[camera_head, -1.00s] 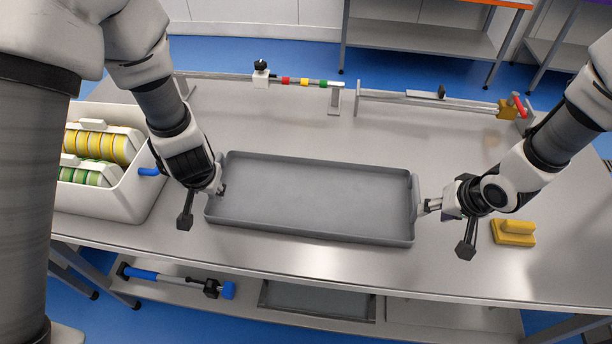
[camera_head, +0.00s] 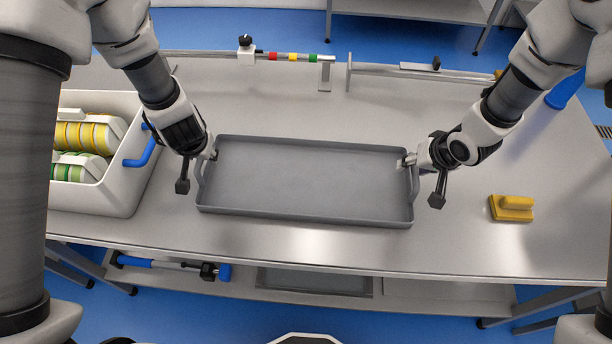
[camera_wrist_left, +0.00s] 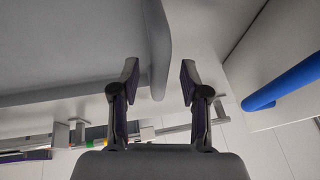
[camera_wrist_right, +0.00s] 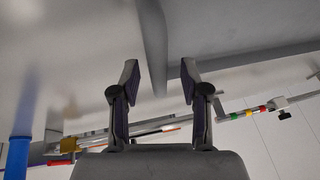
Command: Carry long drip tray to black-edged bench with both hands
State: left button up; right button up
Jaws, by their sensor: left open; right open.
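The long grey drip tray (camera_head: 305,185) lies flat on the steel bench in the head view, with a raised handle at each short end. My left gripper (camera_head: 211,155) is at the far part of its left end. In the left wrist view the open left fingers (camera_wrist_left: 160,82) stand on either side of the tray's end handle (camera_wrist_left: 158,45). My right gripper (camera_head: 406,161) is at the far part of the right end. In the right wrist view the open right fingers (camera_wrist_right: 160,82) stand on either side of the other handle (camera_wrist_right: 152,40). A black-edged bench cannot be made out.
A white bin (camera_head: 118,190) with yellow and green discs and a blue handle stands left of the tray. A yellow block with a grip (camera_head: 512,208) lies to the right. Rail fixtures (camera_head: 290,57) line the bench's back edge. Bench between tray and yellow block is clear.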

pick_arm(q)
jog(key=shift+s+f, duration=0.1)
jog(key=shift+f, duration=0.15)
pick_arm(e)
jog(key=shift+s+f, duration=0.1)
jog(key=shift+f, duration=0.25)
pick_arm(q)
jog(key=shift+f, duration=0.1)
grip_shut()
pick_arm(e)
grip_shut()
jog(key=shift+r, duration=0.1)
